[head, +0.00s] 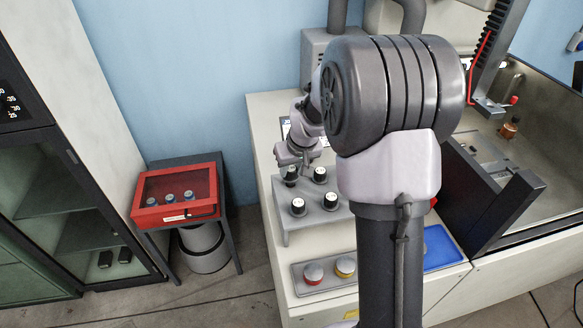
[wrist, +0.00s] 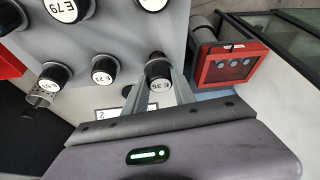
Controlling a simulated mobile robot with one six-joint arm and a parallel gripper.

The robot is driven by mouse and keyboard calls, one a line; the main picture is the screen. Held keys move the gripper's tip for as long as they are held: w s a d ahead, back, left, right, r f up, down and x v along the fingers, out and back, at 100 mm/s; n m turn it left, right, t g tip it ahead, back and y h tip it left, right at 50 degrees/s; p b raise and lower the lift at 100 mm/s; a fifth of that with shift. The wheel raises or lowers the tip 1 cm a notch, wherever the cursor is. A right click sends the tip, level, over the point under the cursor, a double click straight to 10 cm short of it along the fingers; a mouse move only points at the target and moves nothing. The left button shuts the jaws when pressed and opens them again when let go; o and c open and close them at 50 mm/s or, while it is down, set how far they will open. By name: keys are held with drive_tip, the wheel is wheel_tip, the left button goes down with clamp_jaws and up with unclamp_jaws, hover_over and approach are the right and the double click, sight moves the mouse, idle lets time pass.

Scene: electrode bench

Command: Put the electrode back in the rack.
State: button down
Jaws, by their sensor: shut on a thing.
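The rack (head: 320,219) is a raised grey stand on the bench with several black-capped electrodes in it. It also shows in the wrist view (wrist: 125,38), where caps read E 79 (wrist: 66,8) and E 21 (wrist: 104,70). My gripper (head: 291,164) is at the rack's back left corner. In the wrist view my gripper (wrist: 160,92) is shut on a black electrode with a white top marked E 39 (wrist: 158,70). Its dark cap shows in the head view (head: 290,174).
A grey tray (head: 350,285) with a red and a yellow cap lies in front of the rack. A blue tray (head: 440,248) is at its right. A red box (head: 148,212) stands on a separate stand at left. My arm hides the rack's right side.

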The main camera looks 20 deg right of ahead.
drive_tip(key=shift+f+b, duration=0.45)
drive_tip(key=shift+f, duration=0.05)
drive_tip(key=shift+f, duration=0.1)
drive_tip(key=shift+f+b, duration=0.8)
drive_tip(key=shift+b, duration=0.1)
drive_tip(key=c, duration=0.9)
unclamp_jaws()
drive_tip(key=shift+c, duration=0.2)
drive_tip(key=shift+o, duration=0.4)
drive_tip(key=o, duration=0.5)
drive_tip(key=shift+c, duration=0.2)
